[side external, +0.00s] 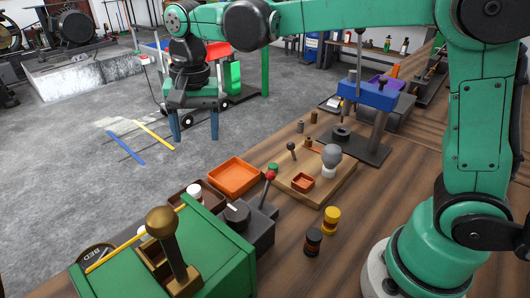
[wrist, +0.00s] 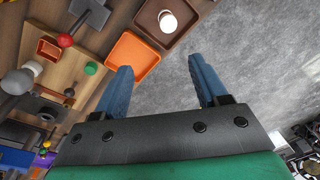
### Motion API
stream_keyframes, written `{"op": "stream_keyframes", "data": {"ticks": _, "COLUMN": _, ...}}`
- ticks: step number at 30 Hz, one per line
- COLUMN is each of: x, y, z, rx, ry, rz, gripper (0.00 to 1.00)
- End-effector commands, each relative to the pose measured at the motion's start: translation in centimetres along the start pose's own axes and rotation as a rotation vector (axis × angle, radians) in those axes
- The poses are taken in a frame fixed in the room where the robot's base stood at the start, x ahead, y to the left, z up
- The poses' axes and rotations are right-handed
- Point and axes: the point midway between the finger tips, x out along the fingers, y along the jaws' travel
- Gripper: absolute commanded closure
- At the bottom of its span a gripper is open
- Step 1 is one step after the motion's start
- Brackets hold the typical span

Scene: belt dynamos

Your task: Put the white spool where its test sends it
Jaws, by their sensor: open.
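The white spool (side external: 194,190) stands in a dark brown tray (side external: 176,197) by the bench's far edge, partly hidden by the green machine. In the wrist view the spool (wrist: 167,20) shows its pale round top inside the brown tray (wrist: 196,9), at the top of the picture. My gripper (side external: 194,130) is open and empty, its blue fingers pointing down. It is raised and apart from the spool. In the wrist view my gripper (wrist: 160,72) has nothing between its fingers except floor and a tray edge beyond.
An empty orange tray (side external: 235,178) sits beside the brown one. A red-knobbed lever (side external: 270,176), a wooden board (side external: 325,187) with a small red box (side external: 302,182), and a green machine (side external: 205,245) stand close by. Yellow (side external: 331,220) and black (side external: 314,241) spools stand nearer the arm.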

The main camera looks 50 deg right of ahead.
Motion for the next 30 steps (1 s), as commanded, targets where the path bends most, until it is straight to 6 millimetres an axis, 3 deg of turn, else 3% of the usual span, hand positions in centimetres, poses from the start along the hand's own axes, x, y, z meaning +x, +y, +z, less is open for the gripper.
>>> {"op": "stream_keyframes", "data": {"ticks": 6, "x": -1.6, "y": 6.2, "z": 1.0, "rx": -0.256, "ry": 0.17, "rz": -0.125, "gripper": 0.34}}
{"op": "stream_keyframes", "data": {"ticks": 15, "x": 0.2, "y": 12.7, "z": 3.3, "rx": -0.57, "ry": 0.437, "rz": -0.169, "gripper": 0.34}}
{"op": "stream_keyframes", "data": {"ticks": 21, "x": 1.2, "y": 14.0, "z": 3.9, "rx": -0.652, "ry": 0.511, "rz": -0.159, "gripper": 0.34}}
{"op": "stream_keyframes", "data": {"ticks": 30, "x": 1.2, "y": 14.0, "z": 3.9, "rx": -0.659, "ry": 0.515, "rz": -0.158, "gripper": 0.34}}
